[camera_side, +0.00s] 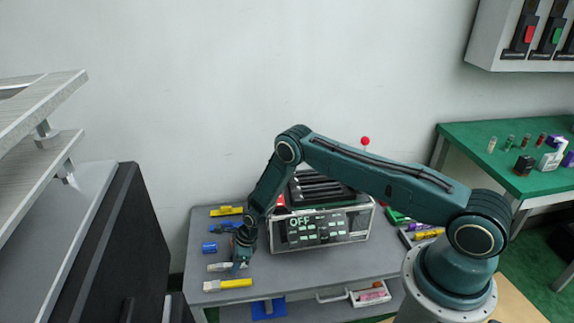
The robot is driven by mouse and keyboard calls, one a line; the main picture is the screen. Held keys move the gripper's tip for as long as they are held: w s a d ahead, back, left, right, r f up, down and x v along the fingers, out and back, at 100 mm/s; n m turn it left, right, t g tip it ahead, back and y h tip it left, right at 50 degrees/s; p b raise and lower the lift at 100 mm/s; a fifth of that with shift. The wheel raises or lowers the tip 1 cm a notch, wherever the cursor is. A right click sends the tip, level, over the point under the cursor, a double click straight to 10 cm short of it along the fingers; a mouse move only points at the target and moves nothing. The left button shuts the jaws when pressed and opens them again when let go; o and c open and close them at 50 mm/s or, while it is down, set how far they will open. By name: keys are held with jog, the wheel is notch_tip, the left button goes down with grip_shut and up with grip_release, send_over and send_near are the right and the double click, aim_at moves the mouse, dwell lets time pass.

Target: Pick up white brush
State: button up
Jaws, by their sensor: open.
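A whitish brush-like item (217,267) lies near the left front of the grey table; it looks like the white brush. Its right part is at or behind my gripper's fingers. My gripper (239,267) points down right at this item, and its jaws are open. I cannot tell whether the fingers touch it. A yellow-handled brush (236,283) with a pale head lies just in front of it.
The grey table (195,262) also holds a blue item (209,247), a yellow item (227,210) and a blue tool (223,228). A grey device marked OFF (322,228) stands right of my gripper. An open drawer (370,296) juts out at the front.

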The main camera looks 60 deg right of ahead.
jog(key=shift+f, duration=0.1)
dwell(0.6)
grip_shut()
